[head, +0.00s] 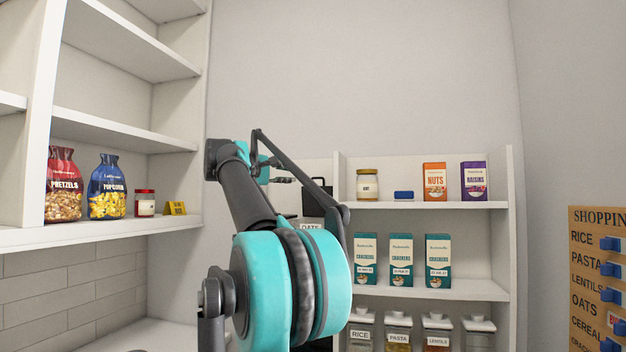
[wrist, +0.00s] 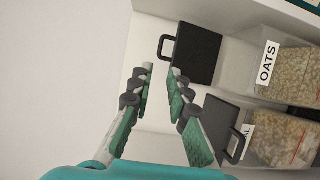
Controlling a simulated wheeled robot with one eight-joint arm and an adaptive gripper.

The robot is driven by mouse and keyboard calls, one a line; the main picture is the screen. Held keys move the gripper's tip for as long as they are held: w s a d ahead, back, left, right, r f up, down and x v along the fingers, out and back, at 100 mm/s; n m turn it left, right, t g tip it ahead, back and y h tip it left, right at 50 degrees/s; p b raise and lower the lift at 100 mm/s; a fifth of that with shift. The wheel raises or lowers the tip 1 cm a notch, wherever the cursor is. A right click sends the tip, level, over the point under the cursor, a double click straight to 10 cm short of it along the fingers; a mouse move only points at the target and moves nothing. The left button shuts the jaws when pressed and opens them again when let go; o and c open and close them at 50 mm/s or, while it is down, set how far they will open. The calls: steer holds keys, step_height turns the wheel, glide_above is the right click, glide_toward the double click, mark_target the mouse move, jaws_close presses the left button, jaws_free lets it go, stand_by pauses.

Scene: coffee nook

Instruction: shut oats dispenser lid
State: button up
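The oats dispenser (wrist: 283,75) is a clear bin of oats with a white OATS label. Its black lid (wrist: 205,55) stands raised, its handle away from the bin. In the head view the dark lid (head: 319,188) shows behind my arm, above the OATS label (head: 311,226); my arm hides most of the bin. My gripper (wrist: 161,72) is open and empty, its fingertips beside the lid's handle in the wrist picture; I cannot tell whether they touch. In the head view my gripper (head: 284,171) is just left of the lid.
A second bin (wrist: 285,140) has a dark lid (wrist: 212,118) that looks shut, close to my fingers. Shelves at right hold teal cartons (head: 401,260) and labelled jars (head: 398,333). Left shelves hold pretzels (head: 63,185) and popcorn (head: 107,187). Open space lies above my arm.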

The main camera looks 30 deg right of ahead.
mark_target(316, 178)
steer(key=x, duration=1.3)
steer(key=shift+d+f, duration=0.1)
jaws_close()
